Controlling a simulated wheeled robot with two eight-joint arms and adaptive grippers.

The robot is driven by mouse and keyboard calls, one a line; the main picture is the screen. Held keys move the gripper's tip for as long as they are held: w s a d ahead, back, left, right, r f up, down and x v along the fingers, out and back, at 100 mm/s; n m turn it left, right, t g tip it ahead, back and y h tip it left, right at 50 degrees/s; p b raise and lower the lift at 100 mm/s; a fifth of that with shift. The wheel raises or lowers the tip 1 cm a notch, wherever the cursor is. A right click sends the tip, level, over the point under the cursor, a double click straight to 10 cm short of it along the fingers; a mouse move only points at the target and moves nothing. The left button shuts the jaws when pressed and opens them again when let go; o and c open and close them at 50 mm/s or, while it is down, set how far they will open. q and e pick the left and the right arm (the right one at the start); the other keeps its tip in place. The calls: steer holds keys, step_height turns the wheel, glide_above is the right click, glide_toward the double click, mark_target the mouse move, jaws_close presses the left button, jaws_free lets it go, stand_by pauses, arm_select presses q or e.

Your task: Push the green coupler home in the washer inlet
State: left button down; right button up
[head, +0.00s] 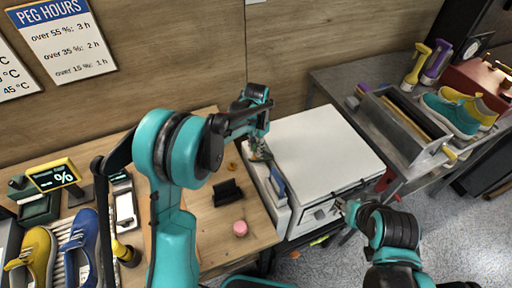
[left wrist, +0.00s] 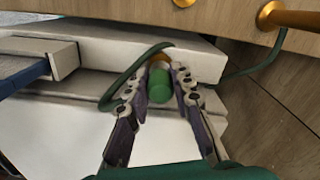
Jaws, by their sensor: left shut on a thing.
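The green coupler (left wrist: 160,88) sits between the fingers of my left gripper (left wrist: 160,92) in the left wrist view. A green hose (left wrist: 118,90) loops beside it on the left. A brass-coloured piece (left wrist: 158,62), apparently the inlet, shows directly behind the coupler; whether they are fully seated I cannot tell. In the head view my left gripper (head: 259,150) points down at the back left edge of the white washer (head: 325,145), and the coupler is too small to make out there. My right gripper (head: 338,208) is by the washer's front; its finger opening is unclear.
A wooden table (head: 215,255) on the left holds a black stand (head: 227,192), a pink cup (head: 240,228) and blue and yellow sneakers (head: 80,245). A grey bench (head: 345,78) on the right carries a metal trough (head: 405,118) and a teal sneaker (head: 448,115). A wooden wall stands behind.

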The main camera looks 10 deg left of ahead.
arm_select(q)
steer(key=shift+f+b, duration=0.6)
steer(key=shift+f, duration=0.3)
steer(key=c, duration=1.2)
jaws_free()
steer(key=shift+r, duration=0.15)
step_height(320, 180, up, 12)
steer(key=shift+f, duration=0.1)
